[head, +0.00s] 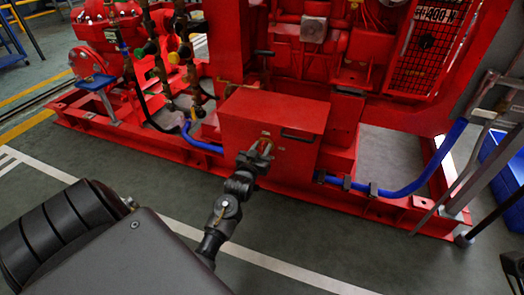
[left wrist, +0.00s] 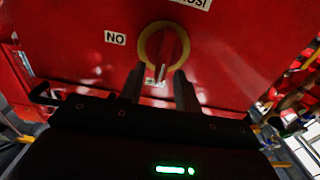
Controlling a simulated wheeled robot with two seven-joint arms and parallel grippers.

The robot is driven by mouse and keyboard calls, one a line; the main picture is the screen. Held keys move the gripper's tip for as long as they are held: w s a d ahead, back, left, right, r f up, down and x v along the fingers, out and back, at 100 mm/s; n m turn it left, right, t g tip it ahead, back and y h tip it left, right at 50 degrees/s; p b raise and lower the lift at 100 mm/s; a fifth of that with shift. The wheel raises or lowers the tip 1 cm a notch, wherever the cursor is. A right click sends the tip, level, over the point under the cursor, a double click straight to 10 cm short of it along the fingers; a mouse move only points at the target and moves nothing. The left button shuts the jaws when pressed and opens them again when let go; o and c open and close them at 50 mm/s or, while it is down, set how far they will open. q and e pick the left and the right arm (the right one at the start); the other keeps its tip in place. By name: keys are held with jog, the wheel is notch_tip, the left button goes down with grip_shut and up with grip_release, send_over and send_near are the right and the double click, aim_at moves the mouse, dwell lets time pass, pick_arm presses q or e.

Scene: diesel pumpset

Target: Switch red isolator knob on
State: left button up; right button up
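The red isolator knob (left wrist: 163,52) sits in a yellow ring on the front of a red box (head: 275,112). A "NO" label (left wrist: 115,38) is left of it, and a label below it is partly hidden. In the left wrist view the knob's grip bar stands roughly upright. My left gripper (head: 260,150) is at the box front. Its two dark fingers (left wrist: 160,78) are apart, one on each side of the knob's lower end, with gaps visible. I cannot tell whether either touches it. A dark part at the head view's right edge looks like my right gripper (head: 514,265), cut off.
A dark handle (head: 298,135) sticks out from the box, right of the knob. A blue hose (head: 400,190) runs low to the right. The red base frame (head: 370,205) lies below. The grey floor (head: 330,245) in front is clear.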

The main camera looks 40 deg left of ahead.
pick_arm(q)
jog(key=shift+w+a, duration=0.15)
jog(key=shift+w, duration=0.25)
jog(key=shift+c, duration=0.3)
grip_shut()
